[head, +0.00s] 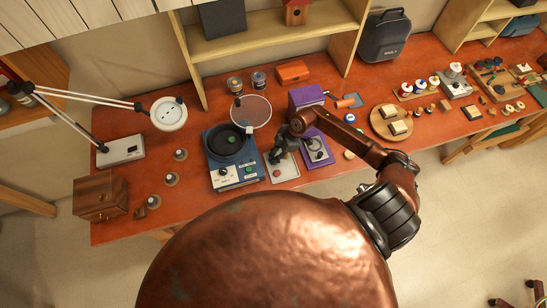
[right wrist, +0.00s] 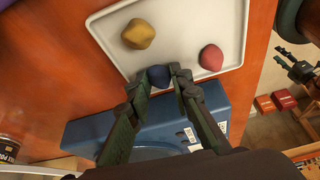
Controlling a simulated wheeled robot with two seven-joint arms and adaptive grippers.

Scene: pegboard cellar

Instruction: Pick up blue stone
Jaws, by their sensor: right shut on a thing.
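The dark blue stone (right wrist: 158,76) sits between the fingertips of my right gripper (right wrist: 160,78) in the right wrist view, with a finger against each side. The gripper is shut on it at the edge of a white tray (right wrist: 105,28). A yellow stone (right wrist: 138,34) and a pink-red stone (right wrist: 211,57) lie apart on the tray. In the head view my right gripper (head: 277,157) is over the tray (head: 290,171), and it hides the blue stone there. My left gripper is not in view.
A blue machine with a black bowl (head: 228,140) stands just left of the tray, and a purple machine (head: 317,150) just right. A white lamp (head: 168,114) reaches over the bench at left. Bare orange benchtop (head: 130,170) shows at the left.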

